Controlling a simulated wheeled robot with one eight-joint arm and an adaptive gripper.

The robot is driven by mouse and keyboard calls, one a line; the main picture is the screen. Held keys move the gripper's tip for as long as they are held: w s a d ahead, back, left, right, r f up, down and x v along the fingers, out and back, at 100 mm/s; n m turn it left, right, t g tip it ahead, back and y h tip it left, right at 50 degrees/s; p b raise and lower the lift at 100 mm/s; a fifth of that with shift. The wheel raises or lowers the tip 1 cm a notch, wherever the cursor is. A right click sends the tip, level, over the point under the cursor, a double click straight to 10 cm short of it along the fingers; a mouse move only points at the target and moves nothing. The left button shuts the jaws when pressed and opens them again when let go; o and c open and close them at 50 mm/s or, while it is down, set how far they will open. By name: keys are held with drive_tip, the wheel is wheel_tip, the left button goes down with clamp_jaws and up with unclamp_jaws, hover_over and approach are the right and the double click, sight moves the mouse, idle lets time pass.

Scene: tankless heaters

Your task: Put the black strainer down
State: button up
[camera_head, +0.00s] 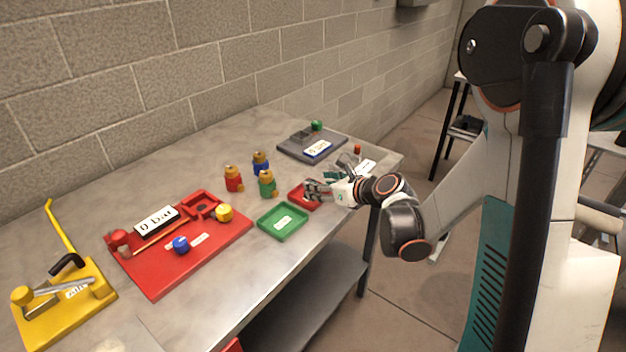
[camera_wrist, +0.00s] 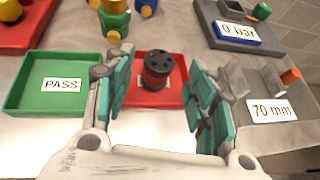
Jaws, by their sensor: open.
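The black strainer (camera_wrist: 158,67), a dark round cap with holes over a reddish body, stands upright in the red tray (camera_wrist: 172,97) in the wrist view. My gripper (camera_wrist: 160,92) is open, with one teal-padded finger on each side of the strainer and a visible gap to both. In the head view my gripper (camera_head: 318,188) is over the red tray (camera_head: 296,196) and hides the strainer.
A green PASS tray (camera_wrist: 50,85) lies left of the red tray. Brass-topped fittings (camera_head: 265,182) stand behind. A grey fixture with a 0 bar display (camera_head: 317,150) and a 70 mm label (camera_wrist: 270,110) are to the right. A red test board (camera_head: 180,250) lies left.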

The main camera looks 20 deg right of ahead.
drive_tip(key=p+v, duration=0.1)
drive_tip(key=v, duration=0.5)
drive_tip(key=shift+s+p, duration=0.2)
drive_tip(key=shift+p, duration=0.15)
drive_tip(key=shift+d, duration=0.1)
